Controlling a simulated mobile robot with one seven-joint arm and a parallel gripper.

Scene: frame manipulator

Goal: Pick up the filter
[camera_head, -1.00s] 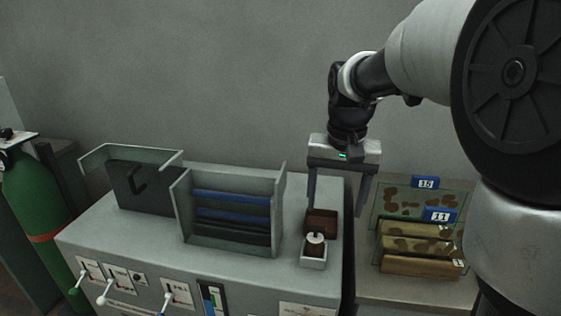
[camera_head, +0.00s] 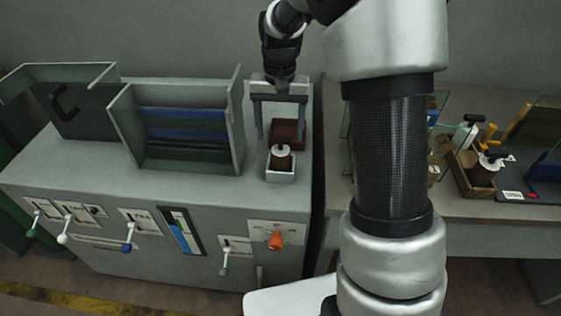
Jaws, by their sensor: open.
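No part is clearly labelled as the filter. A small dark brown piece with a white top and black knob (camera_head: 281,156) stands upright in a small white open box (camera_head: 281,176) near the front right of the grey cabinet top. A reddish-brown open box (camera_head: 289,130) sits just behind it. My gripper (camera_head: 280,134) is open, pointing down, with its two fingers apart on either side of the reddish-brown box in the picture. I see nothing between the fingers that they hold. Whether the fingertips touch the cabinet top I cannot tell.
A table (camera_head: 470,222) at right holds a wooden box (camera_head: 470,178) with a similar white-topped piece.

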